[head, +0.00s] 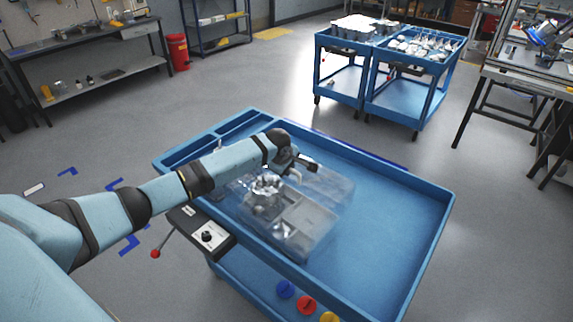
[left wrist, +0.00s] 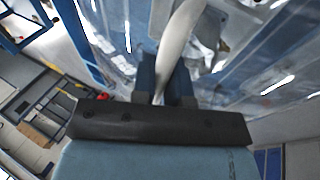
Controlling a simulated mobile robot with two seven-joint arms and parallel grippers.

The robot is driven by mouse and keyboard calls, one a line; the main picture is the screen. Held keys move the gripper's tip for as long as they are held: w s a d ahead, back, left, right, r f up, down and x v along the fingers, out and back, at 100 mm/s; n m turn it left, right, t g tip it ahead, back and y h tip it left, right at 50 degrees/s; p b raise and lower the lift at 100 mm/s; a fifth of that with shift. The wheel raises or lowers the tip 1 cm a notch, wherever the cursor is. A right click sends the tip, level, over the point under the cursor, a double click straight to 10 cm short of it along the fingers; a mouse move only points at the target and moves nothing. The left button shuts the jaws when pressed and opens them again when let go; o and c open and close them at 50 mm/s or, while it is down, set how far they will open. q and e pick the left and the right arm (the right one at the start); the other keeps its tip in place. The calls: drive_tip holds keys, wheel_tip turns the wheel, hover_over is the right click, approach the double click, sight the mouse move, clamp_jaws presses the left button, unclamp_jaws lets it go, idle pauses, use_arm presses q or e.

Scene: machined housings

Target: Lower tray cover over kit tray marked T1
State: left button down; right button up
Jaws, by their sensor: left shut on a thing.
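The kit tray (head: 297,222) is grey with compartments and stands on the blue cart top; metal parts (head: 265,188) sit at its left end. No T1 mark is legible. The clear tray cover (head: 335,187) shows as a see-through shell around and beyond the tray's far side; I cannot tell whether it touches the tray. My left gripper (head: 308,165) is over the far side of the tray. In the left wrist view its fingers (left wrist: 165,82) are shut on a pale curved strip (left wrist: 178,40), which looks like part of the cover. My right gripper is out of view.
The blue cart (head: 390,235) has a raised rim and free room at its right. A control box (head: 205,235) with a red-knobbed lever is at its left edge. Two blue carts (head: 345,50) with parts stand at the back, and a workbench (head: 520,75) at the right.

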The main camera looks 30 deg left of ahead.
sight(286, 178)
use_arm(q)
drive_tip(key=shift+f+b, duration=0.45)
drive_tip(key=shift+f, duration=1.65)
drive_tip(key=c, duration=1.1)
unclamp_jaws()
drive_tip(key=shift+o, duration=0.2)
